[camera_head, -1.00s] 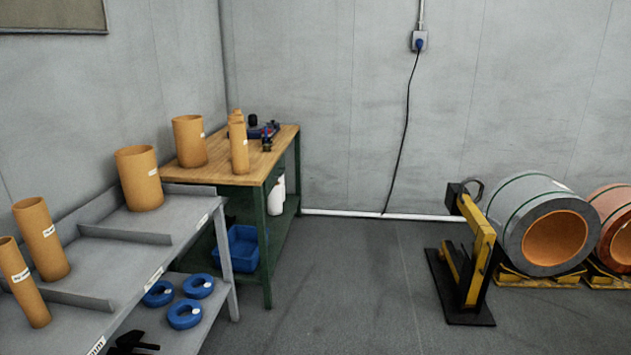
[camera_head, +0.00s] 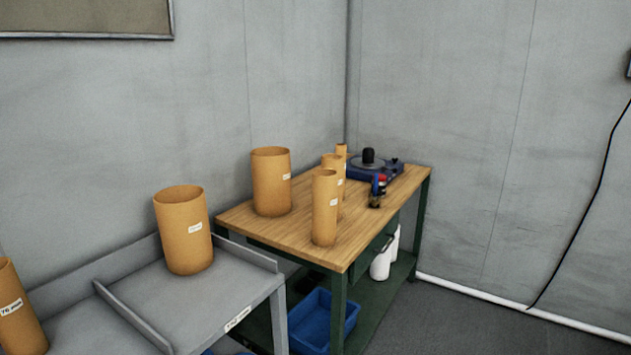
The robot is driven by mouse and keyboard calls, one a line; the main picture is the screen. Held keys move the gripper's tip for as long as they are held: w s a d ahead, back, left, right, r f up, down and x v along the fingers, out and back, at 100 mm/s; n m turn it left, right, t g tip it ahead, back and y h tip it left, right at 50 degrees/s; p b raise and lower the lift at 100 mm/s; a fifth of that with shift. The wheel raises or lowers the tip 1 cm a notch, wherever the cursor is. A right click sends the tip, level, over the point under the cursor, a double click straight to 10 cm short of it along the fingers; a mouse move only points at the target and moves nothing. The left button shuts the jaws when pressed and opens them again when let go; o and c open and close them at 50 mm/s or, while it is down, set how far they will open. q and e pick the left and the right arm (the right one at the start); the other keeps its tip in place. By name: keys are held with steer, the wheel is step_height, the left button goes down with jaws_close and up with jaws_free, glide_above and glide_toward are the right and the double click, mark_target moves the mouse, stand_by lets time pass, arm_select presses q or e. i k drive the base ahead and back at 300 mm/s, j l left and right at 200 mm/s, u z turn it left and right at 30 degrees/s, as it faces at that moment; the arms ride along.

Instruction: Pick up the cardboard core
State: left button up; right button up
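Several cardboard cores show in the head view, all upright tan tubes with small white labels. A wide core (camera_head: 184,232) stands on the grey rack, and a narrower one (camera_head: 18,315) is cut off at the left edge. On the wooden-topped workbench (camera_head: 290,229) stand another wide core (camera_head: 270,182), a slim core (camera_head: 324,208) at the front, and slimmer ones (camera_head: 334,170) partly hidden behind it. I cannot tell which core the task means. Neither of my grippers is in view.
The grey rack (camera_head: 225,285) has low dividers. A blue device (camera_head: 376,168) and a small tool with a red part (camera_head: 377,190) sit at the bench's back. A blue bin (camera_head: 322,320) and white bottles (camera_head: 384,258) are on its lower shelf. Some floor (camera_head: 470,325) at right is clear.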

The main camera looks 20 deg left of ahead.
mark_target(270, 166)
steer(key=i+l+u, duration=0.2)
steer(key=i+u, duration=0.2)
steer(key=i+l+u, duration=1.05)
steer(key=l+u, duration=0.15)
steer(key=l, duration=0.2)
